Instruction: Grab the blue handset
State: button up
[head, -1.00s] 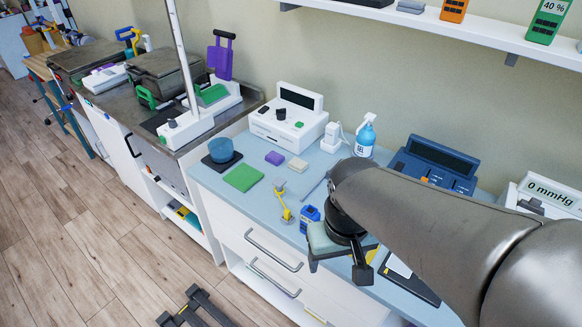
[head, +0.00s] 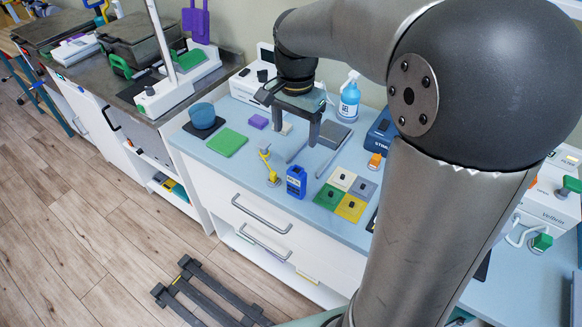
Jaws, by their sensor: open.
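The blue handset (head: 296,182) stands near the front edge of the pale blue counter (head: 228,170). It is a small, dark blue block with a lighter face, in plain view. My gripper (head: 290,118) is open and empty. In the picture it is above the handset and farther back, raised over the counter and not touching it. The gripper hides part of the white device behind it.
A yellow tool (head: 268,167) stands left of the handset. A board of coloured squares (head: 345,192) lies to its right, with thin grey rods (head: 297,150) behind. A green pad (head: 227,142), blue bowl (head: 203,115) and gel spray bottle (head: 349,98) are also on the counter.

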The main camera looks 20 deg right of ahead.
aim_at(297, 172)
notch_tip(297, 172, down, 10)
jog(key=shift+s+f+p, duration=0.1)
jog(key=shift+f+p, duration=0.05)
jog(key=shift+p, duration=0.4)
jog(key=shift+s+d+f+p, duration=0.15)
jog(key=shift+f+p, duration=0.5)
jog(key=shift+f, duration=2)
jog(key=c, duration=1.1)
